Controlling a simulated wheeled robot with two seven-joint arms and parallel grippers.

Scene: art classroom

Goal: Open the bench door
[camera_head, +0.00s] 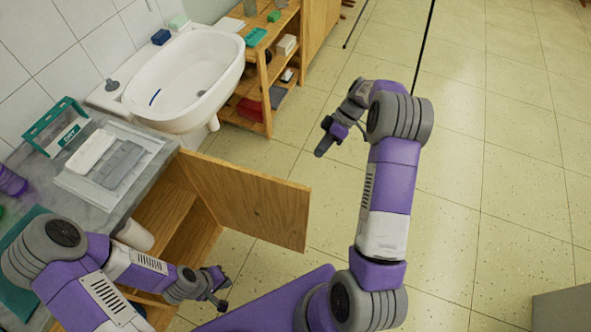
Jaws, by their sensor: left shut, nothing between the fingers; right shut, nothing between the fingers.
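The wooden bench door (247,200) stands swung out from the front of the bench, and the cabinet inside (168,215) shows beside it. My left gripper (222,296) is shut and empty, in front of the bench below the door's lower edge in the picture, apart from the door. My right gripper (322,148) is shut and empty, out over the floor to the right of the door and clear of it. Part of the cabinet's inside is hidden by my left arm.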

